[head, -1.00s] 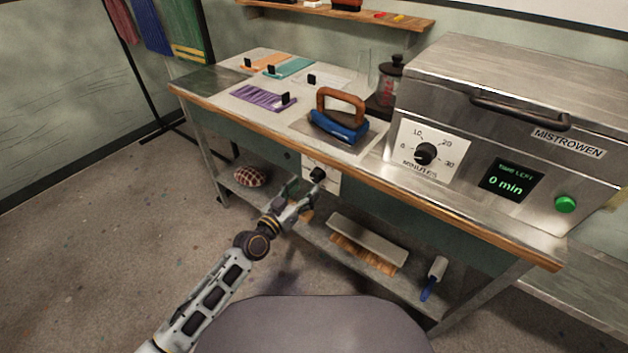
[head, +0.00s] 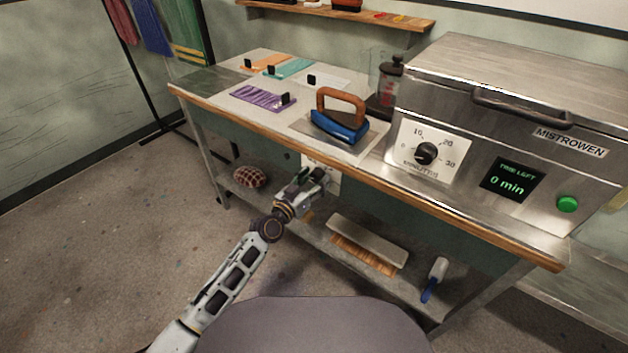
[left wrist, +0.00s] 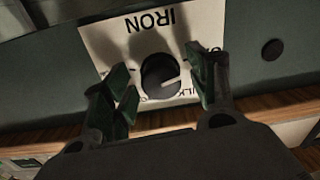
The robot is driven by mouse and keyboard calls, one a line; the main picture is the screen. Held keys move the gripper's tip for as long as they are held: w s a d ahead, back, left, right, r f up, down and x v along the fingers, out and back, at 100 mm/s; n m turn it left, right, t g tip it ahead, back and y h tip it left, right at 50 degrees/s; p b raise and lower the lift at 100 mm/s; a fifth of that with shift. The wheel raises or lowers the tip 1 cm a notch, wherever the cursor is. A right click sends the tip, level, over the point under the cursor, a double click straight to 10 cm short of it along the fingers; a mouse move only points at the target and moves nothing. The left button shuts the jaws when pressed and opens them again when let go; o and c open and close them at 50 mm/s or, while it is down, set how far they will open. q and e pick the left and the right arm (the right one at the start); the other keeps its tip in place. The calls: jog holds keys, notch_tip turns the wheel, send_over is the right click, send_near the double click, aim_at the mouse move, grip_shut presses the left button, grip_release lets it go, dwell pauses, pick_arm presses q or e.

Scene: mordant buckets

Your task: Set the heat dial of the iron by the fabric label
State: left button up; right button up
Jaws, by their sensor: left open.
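The iron (head: 336,125), blue with a brown handle, stands on a metal plate on the bench. Its heat dial (left wrist: 161,76) is a black knob with a pale pointer line on a white panel (left wrist: 103,42) marked IRON, upside down in the left wrist view. The panel (head: 334,184) is on the bench front below the iron. My left gripper (head: 310,182) is open at the panel; in the left wrist view its fingers (left wrist: 158,66) are either side of the dial. Contact cannot be told. The fingers hide part of the dial's lettering. My right gripper is out of view.
Orange (head: 260,62), teal (head: 291,67), pale (head: 331,83) and purple (head: 258,97) cloths with black clips lie on the bench. A steel machine (head: 470,120) stands at right. The lower shelf holds a checked cushion (head: 249,177), a brush (head: 366,243) and a blue-handled tool (head: 436,272).

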pick_arm(q)
jog(key=c, duration=1)
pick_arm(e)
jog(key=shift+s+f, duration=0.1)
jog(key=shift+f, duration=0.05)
pick_arm(q)
jog(key=shift+m, duration=0.6)
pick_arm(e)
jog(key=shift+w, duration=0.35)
pick_arm(q)
jog(key=shift+m, duration=0.8)
jog(key=shift+a+m+p, duration=0.1)
jog(key=shift+m+p, duration=0.25)
jog(key=shift+m, duration=0.05)
jog(key=m+p, duration=0.3)
jog(key=m, duration=0.3)
jog(key=shift+r, duration=0.1)
jog(key=m, duration=0.2)
jog(key=shift+m+p, duration=0.3)
jog(key=shift+m+h, duration=0.3)
jog(key=shift+m, duration=0.7)
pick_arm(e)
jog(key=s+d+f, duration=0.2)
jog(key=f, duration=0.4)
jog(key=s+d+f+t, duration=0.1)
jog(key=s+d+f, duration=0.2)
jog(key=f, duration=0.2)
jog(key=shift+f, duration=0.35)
